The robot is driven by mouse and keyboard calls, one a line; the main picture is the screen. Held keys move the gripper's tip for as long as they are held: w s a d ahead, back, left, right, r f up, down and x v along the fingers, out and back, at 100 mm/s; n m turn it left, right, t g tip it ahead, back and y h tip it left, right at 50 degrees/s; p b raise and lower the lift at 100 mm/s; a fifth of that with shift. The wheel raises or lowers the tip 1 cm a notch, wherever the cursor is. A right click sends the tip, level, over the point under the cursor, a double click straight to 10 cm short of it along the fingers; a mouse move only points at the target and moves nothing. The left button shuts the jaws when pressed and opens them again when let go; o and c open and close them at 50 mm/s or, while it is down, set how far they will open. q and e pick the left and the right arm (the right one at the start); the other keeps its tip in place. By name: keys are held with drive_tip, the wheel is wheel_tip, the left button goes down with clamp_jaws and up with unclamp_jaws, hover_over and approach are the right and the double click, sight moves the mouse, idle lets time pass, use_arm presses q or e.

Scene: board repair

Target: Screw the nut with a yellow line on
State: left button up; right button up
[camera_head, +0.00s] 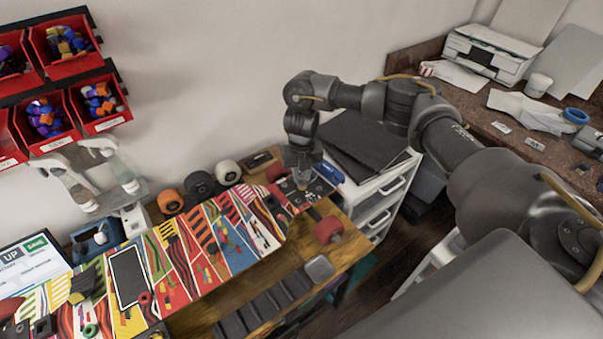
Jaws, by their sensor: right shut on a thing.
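My right arm reaches in from the right, and my right gripper (301,178) points down over the far right end of the workbench. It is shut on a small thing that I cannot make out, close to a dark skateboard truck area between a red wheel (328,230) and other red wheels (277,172). I cannot see a nut with a yellow line; it is too small or hidden by the gripper. A colourful striped skateboard deck or mat (235,240) lies along the bench. My left gripper is not in view.
Loose wheels (199,184) stand along the wall side of the bench. A blue object (328,172) lies right of the gripper. A white drawer unit (380,190) with a black top is beside the bench. Red bins (62,45) hang at upper left. A printer (490,55) stands at upper right.

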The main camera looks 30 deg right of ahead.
drive_tip(key=m, duration=0.5)
drive_tip(key=shift+m, duration=0.3)
drive_tip(key=m, duration=0.5)
drive_tip(key=shift+m, duration=0.4)
drive_tip(key=o, duration=0.9)
drive_tip(key=shift+c, duration=0.4)
